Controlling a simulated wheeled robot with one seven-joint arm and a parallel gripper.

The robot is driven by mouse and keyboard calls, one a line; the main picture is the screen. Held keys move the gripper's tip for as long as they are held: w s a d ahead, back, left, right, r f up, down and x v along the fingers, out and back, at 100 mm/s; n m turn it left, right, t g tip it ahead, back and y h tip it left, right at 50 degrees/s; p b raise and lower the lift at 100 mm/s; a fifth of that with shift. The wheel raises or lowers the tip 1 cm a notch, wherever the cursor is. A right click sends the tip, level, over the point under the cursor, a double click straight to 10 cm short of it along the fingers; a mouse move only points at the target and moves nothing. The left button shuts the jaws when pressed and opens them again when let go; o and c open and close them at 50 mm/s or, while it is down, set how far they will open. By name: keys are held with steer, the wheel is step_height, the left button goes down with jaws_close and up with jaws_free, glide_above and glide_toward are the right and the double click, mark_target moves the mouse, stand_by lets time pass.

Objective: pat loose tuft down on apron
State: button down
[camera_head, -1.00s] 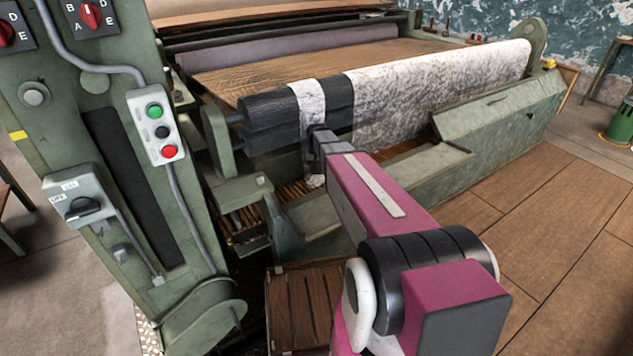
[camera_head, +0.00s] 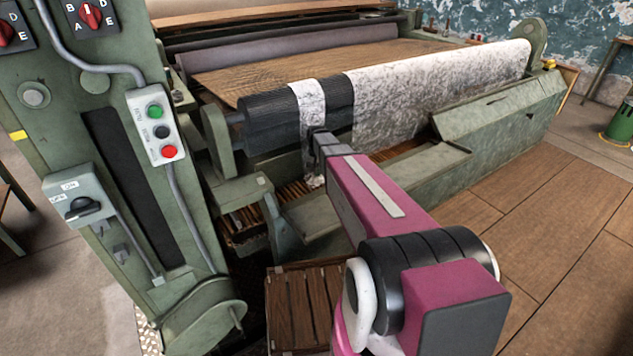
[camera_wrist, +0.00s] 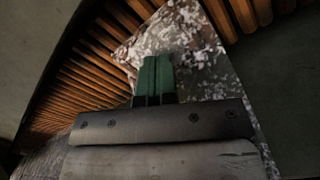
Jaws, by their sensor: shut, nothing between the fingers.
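A strip of mottled white fleece (camera_head: 312,98) hangs over the black roller and down towards the lattice apron (camera_head: 240,219) of brown wooden slats. In the wrist view, the pale speckled tuft (camera_wrist: 188,38) lies over the slats (camera_wrist: 97,62), its upper end narrowing between them. My gripper (camera_head: 316,134) is in front of the hanging strip, over the apron. In the wrist view, my gripper (camera_wrist: 153,76) is shut and empty, with green fingertips pointing at the tuft. Whether they touch it cannot be told. My gripper hides part of the tuft.
The black roller (camera_head: 268,124) carries a wide white web (camera_head: 440,88) on its right. A green metal trough (camera_head: 500,115) runs along the front. A green machine post (camera_head: 125,190) with switches stands close on the left. A slatted wooden crate (camera_head: 300,305) stands below.

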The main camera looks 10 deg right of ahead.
stand_by(0.3)
step_height(320, 180, up, 8)
stand_by(1.1)
